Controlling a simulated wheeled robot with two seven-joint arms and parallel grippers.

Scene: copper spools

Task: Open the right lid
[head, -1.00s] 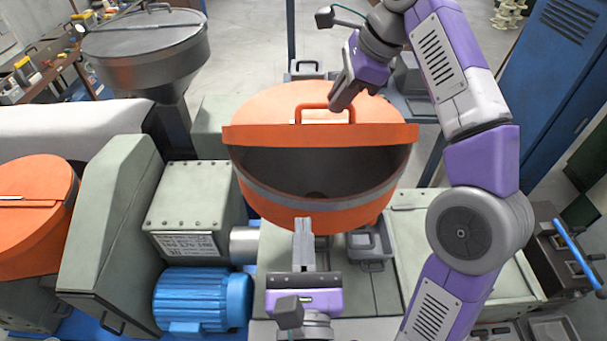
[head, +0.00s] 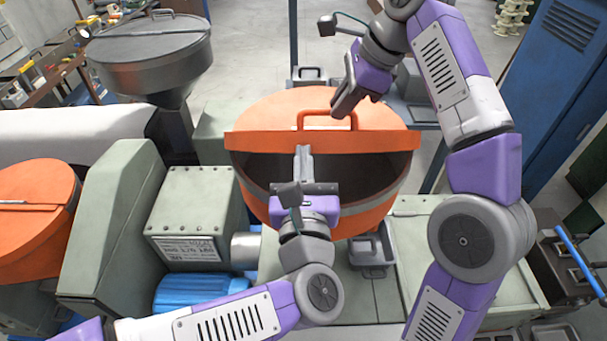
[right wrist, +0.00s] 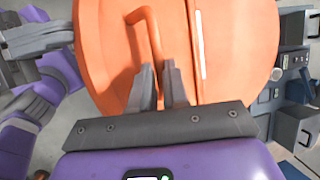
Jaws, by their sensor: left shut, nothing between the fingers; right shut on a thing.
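The orange lid (head: 265,112) covers the back part of the round orange tub (head: 365,218) in the middle. The front of the tub is open, with a dark interior. The lid's red-orange handle (head: 312,114) rises near its front edge. My right gripper (head: 340,112) is shut on this handle; in the right wrist view, the handle (right wrist: 150,32) runs down between the fingers (right wrist: 160,75). My left gripper (head: 303,150) is shut and empty, its fingertips at the lid's front strip, in front of the opening. Whether they touch it I cannot tell.
A second orange lid (head: 40,190) lies at the left edge. A grey round hopper (head: 150,60) stands at the back left. A green-grey machine housing (head: 195,205) and a blue motor (head: 195,292) are left of the tub. A small grey tray (head: 370,252) sits below it.

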